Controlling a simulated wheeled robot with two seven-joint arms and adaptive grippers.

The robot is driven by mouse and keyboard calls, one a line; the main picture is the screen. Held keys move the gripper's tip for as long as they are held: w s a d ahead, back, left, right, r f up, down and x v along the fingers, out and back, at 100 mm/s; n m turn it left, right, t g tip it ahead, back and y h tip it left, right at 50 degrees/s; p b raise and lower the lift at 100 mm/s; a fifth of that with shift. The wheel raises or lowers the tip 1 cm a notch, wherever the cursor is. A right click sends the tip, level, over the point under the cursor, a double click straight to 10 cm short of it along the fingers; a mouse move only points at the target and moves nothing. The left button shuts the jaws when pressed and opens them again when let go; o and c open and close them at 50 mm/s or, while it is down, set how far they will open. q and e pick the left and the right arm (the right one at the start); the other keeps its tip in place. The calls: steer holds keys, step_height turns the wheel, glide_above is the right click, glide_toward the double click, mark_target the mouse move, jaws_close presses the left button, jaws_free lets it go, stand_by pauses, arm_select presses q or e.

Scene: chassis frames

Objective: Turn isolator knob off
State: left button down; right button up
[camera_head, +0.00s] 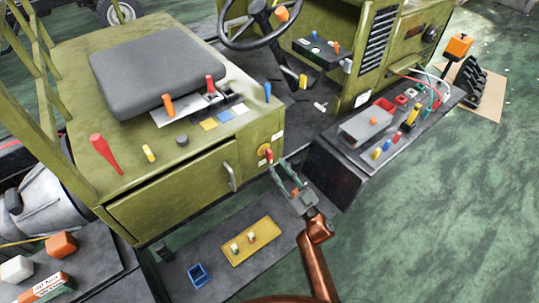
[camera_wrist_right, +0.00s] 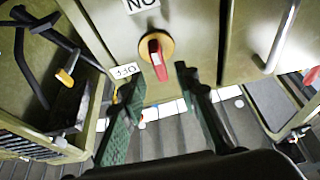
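The isolator knob (camera_head: 267,154) is a red handle on a yellow round plate, on the green chassis panel at the right end of the drawer front. In the right wrist view the knob (camera_wrist_right: 157,58) shows close up, its red handle nearly upright in the picture, with small white label plates beside it. My right gripper (camera_head: 285,171) is just in front of and below the knob. In the right wrist view its two green-padded fingers (camera_wrist_right: 160,79) are spread apart, with the knob handle just beyond the gap between their tips. No contact shows. My left gripper is not in view.
A drawer handle (camera_head: 230,177) sticks out left of the knob. A dark bench (camera_head: 330,175) with tools stands right of my arm. Green floor is open at the lower right.

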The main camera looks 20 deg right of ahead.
mark_target(271, 158)
steer(key=x, duration=0.6)
steer(key=shift+w+b, duration=0.15)
steer(key=shift+b, duration=0.2)
steer(key=shift+r, duration=0.1)
steer(key=shift+c, duration=0.7)
jaws_close()
